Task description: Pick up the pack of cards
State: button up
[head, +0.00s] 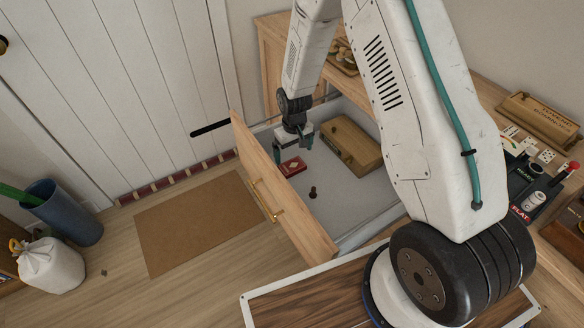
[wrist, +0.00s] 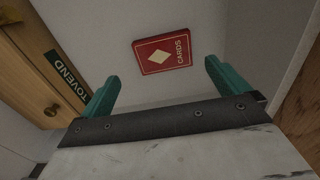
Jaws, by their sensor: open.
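The pack of cards (head: 293,167) is a small red box lying on the light floor of an open drawer (head: 366,203). In the wrist view the pack (wrist: 162,53) shows a pale diamond and the word CARDS, and lies beyond the fingertips, between their lines. My gripper (head: 305,146) is inside the drawer, close to the pack and above it. Its two teal fingers (wrist: 160,77) are spread apart with nothing between them.
A wooden box (head: 345,143) lies in the drawer right of the pack; its side reads TOVEND in the wrist view (wrist: 66,78). A small dark piece (head: 312,192) stands nearer the drawer front. The drawer front (head: 290,200) and side walls surround the space.

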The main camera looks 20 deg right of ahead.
aim_at(292, 166)
jog(key=f, duration=0.6)
jog(key=shift+a+f, duration=0.25)
jog(key=shift+a, duration=0.05)
jog(key=c, duration=0.9)
